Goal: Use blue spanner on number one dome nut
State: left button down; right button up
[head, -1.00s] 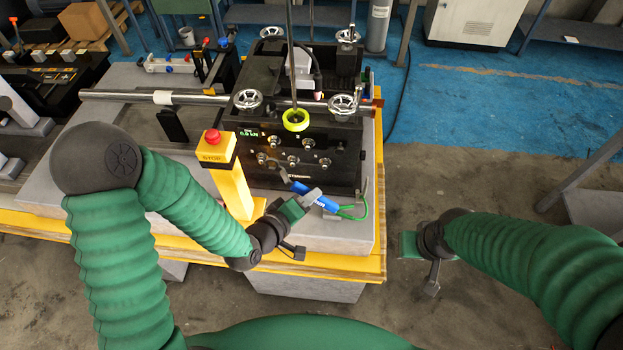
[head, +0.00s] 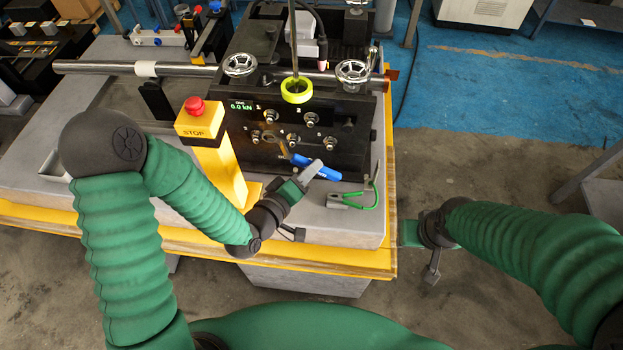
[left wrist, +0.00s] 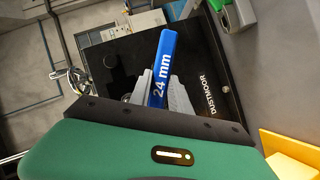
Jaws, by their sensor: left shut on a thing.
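The blue spanner (head: 322,170) is held in my left gripper (head: 308,176), in front of the black machine. Its handle, marked 24 mm, stands between the jaws in the left wrist view (left wrist: 162,70). Its working end points up-left towards the nuts; I cannot tell whether it touches one. The number one dome nut (head: 269,116) is at the upper left of the machine face, beside the figure 1, above and left of the spanner. My right gripper (head: 410,233) is right of the bench, away from the tools; its jaws are unclear.
The black machine (head: 345,155) carries several other nuts and handwheels. A yellow post with a red STOP button (head: 195,106) stands close left of my left gripper. A green-handled tool (head: 377,197) is at the bench's right edge. A yellow-green ring (head: 296,90) hangs above the face.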

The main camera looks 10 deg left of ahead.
aim_at(305, 158)
pick_arm(q)
jog(key=shift+w+a+r+p, duration=0.1)
jog(key=shift+w+a+p, duration=0.2)
jog(key=shift+w+a, duration=0.6)
jog(key=shift+w, duration=1.1)
jog(key=shift+d, duration=0.1)
pick_arm(e)
jog(key=shift+s+a+r, duration=0.1)
jog(key=shift+a+r, duration=0.2)
jog(key=shift+a, duration=0.35)
pick_arm(q)
jog(key=shift+d, duration=0.2)
pick_arm(e)
jog(key=shift+d, duration=0.2)
